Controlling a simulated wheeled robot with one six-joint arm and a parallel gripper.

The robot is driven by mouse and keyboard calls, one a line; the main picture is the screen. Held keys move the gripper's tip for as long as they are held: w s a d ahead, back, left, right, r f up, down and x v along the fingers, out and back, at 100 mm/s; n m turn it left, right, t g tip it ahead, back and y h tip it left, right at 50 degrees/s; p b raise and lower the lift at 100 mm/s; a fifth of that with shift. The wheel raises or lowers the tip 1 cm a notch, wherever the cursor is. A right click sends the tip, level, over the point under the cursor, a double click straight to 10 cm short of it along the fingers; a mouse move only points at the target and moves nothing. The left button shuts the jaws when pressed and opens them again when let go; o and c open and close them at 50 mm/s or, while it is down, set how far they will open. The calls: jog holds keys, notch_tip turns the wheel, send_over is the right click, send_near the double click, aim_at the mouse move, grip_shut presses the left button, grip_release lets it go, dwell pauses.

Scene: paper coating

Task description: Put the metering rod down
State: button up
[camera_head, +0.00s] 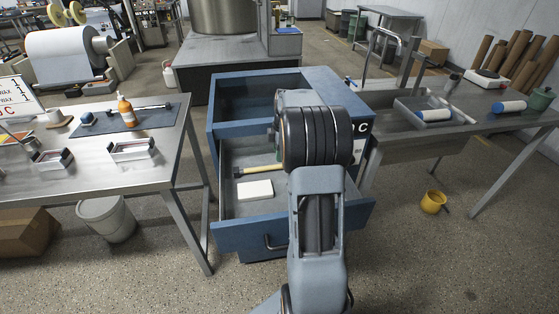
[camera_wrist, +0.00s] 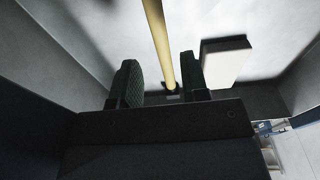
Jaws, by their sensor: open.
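The metering rod (camera_head: 259,170) is a thin yellow bar with a dark end, lying on the floor of the open drawer (camera_head: 232,205). The wrist view shows it as a pale yellow bar (camera_wrist: 159,38) running between the two dark green fingers of my gripper (camera_wrist: 157,76). The fingers are open, with a gap visible on either side of the rod. In the head view my arm hides my gripper and the rod's right part.
A white block (camera_head: 254,190) lies in the drawer beside the rod and close to my right finger in the wrist view (camera_wrist: 223,61). The blue cabinet (camera_head: 225,88) stands between a left steel table (camera_head: 100,178) and a right bench (camera_head: 485,112). A yellow mug (camera_head: 432,202) is on the floor.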

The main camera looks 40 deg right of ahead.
notch_tip(320, 180, up, 6)
jog(key=shift+s+d+r, duration=0.15)
jog(key=shift+d, duration=0.2)
dwell(0.4)
